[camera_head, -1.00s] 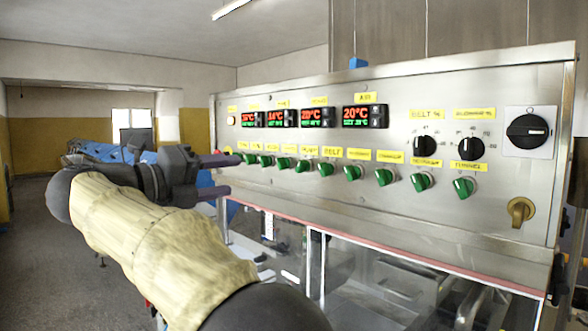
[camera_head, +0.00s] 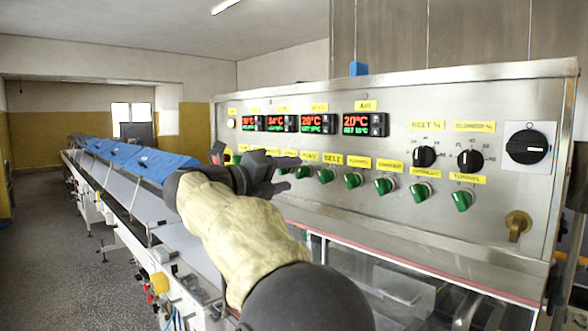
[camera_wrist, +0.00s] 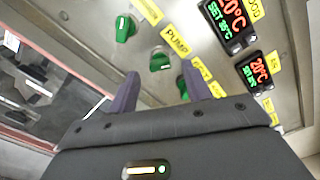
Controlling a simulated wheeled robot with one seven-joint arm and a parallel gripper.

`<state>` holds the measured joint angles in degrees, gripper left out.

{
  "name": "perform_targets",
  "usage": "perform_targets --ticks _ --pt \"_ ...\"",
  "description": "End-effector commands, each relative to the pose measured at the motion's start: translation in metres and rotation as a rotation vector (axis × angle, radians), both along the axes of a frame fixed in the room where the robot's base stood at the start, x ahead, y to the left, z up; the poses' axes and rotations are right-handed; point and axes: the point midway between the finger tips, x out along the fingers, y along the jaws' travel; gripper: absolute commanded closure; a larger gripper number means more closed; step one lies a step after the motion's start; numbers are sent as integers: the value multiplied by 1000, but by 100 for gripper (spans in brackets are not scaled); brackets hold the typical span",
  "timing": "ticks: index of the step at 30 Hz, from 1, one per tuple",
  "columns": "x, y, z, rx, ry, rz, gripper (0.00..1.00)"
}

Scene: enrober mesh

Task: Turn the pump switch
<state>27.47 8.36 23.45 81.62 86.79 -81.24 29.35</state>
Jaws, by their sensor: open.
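The pump switch is a green knob (camera_wrist: 160,61) under a yellow label reading PUMP (camera_wrist: 175,40). In the wrist view it appears between and just beyond my two fingertips. In the head view the green knob (camera_head: 303,172) sits just right of my fingers in the switch row. My gripper (camera_wrist: 160,72) is open and empty, its two dark purple fingers pointing at the panel. It also shows in the head view (camera_head: 287,174), in front of the row's left part. I cannot tell whether a finger touches the knob.
Neighbouring green knobs (camera_wrist: 125,28) (camera_head: 326,176) stand close on both sides; one is partly behind a finger. Temperature displays (camera_head: 318,123) are above the row. A clear cover with a red edge (camera_head: 410,232) lies below the panel. A blue-covered conveyor (camera_head: 130,160) runs away at left.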

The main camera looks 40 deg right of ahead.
Motion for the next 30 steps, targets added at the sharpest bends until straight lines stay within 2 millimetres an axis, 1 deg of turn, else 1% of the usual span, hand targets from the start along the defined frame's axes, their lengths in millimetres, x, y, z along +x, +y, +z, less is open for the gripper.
perform_targets --ticks 1,3,6,9,15,16,20,21,22,23,30 --pt "1 -9 2 0 2 -3 51" --pt "1 -18 1 0 3 -3 51" --pt "2 -25 1 0 2 0 51" --pt "2 -28 0 0 1 0 51" --pt "3 -28 0 0 1 0 51" --pt "3 -28 0 0 1 0 53" --pt "2 -28 0 0 1 0 78" --pt "3 -28 0 0 1 0 86" --pt "3 -28 0 0 1 0 92" --pt "3 -28 0 0 1 0 96" --pt "3 -27 0 0 11 0 96"
